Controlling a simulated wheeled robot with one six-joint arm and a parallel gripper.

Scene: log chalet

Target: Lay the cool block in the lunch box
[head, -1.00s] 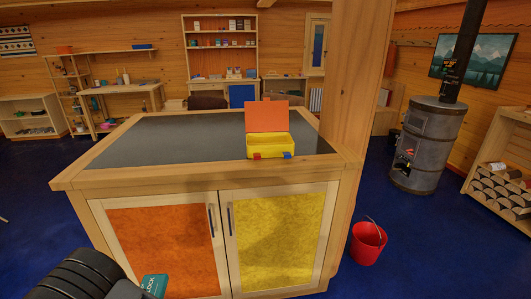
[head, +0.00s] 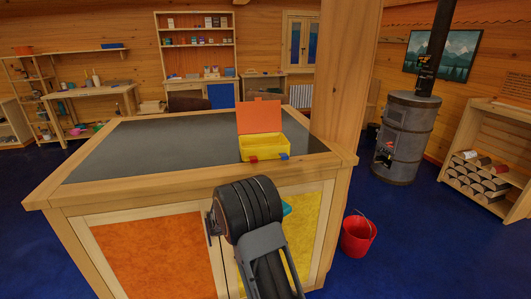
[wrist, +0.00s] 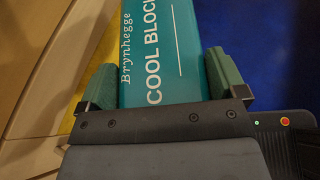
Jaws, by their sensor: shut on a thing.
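The lunch box (head: 262,150) stands on the dark top of the counter, near its right end. Its yellow base is open at the top and its orange lid (head: 260,117) stands up at the back. My gripper (wrist: 160,82) is shut on the teal cool block (wrist: 162,45), with a green finger on each side of it. In the head view only a small teal piece of the cool block (head: 287,208) shows beside my arm, in front of the counter and lower than the lunch box. My arm hides the rest of it and the gripper there.
The wooden counter (head: 130,190) has orange and yellow doors and a raised wooden edge. A wooden post (head: 345,75) rises just right of the lunch box. A red bucket (head: 357,236) stands on the blue floor at right. The counter top left of the box is clear.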

